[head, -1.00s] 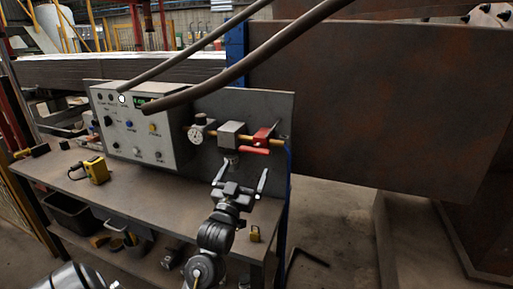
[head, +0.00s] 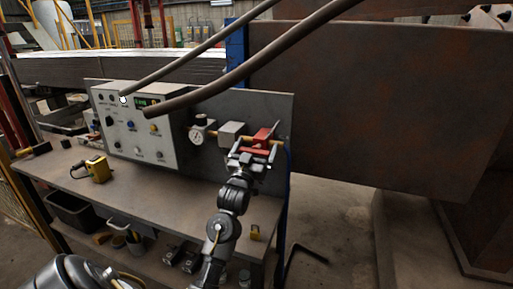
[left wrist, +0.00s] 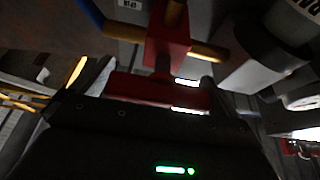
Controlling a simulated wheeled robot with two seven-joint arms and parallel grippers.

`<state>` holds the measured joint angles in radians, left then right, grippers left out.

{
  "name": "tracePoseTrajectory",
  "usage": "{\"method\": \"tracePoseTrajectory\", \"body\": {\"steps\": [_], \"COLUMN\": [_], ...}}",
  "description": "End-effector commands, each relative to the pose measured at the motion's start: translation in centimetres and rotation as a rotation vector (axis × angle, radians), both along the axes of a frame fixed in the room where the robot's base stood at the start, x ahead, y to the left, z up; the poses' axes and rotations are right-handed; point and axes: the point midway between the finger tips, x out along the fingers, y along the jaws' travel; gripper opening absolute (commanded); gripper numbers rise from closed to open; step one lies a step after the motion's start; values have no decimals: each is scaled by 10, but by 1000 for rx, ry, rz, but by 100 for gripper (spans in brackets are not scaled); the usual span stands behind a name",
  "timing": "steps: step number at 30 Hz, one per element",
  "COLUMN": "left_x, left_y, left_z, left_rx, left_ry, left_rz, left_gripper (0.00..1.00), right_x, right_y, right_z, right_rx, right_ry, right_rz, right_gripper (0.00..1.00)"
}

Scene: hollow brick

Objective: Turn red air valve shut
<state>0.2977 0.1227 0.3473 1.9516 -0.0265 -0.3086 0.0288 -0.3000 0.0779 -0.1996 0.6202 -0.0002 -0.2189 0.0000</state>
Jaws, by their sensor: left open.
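The red air valve (head: 263,134) sits on a brass pipe at the right end of the grey back panel. Its red lever handle (left wrist: 150,88) lies roughly along the pipe, just below the valve body (left wrist: 168,42) in the left wrist view. My left gripper (head: 251,155) is open at the handle, its fingers spread toward the handle's two ends. The handle shows across the jaws in the left wrist view; whether a finger touches it I cannot tell. The gripper partly hides the handle in the head view. My right gripper is not in view.
A pressure gauge (head: 197,136) and a grey block (head: 231,134) sit left of the valve. The control box (head: 140,130) stands further left on the bench (head: 150,188), with a yellow device (head: 98,169). Two thick hoses (head: 240,68) cross above. A large rusty plate (head: 390,105) stands right.

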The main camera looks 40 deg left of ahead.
Motion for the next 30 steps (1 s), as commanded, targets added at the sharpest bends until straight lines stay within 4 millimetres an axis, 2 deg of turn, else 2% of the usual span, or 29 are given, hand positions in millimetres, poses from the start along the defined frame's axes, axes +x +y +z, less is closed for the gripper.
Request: {"method": "tracePoseTrajectory", "body": {"steps": [3,10,20,30], "left_x": [0,0,0,1], "left_y": [0,0,0,-2], "left_z": [0,0,1,2], "left_rx": [0,-1,51,290], "left_ry": [0,0,18,103], "left_rz": [0,0,0,-1], "left_gripper": [97,68,68,68], "right_x": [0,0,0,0], "right_y": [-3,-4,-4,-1], "right_z": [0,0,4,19], "right_rx": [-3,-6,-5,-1], "right_ry": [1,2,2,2], "right_rz": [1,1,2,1], "right_gripper": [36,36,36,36]}}
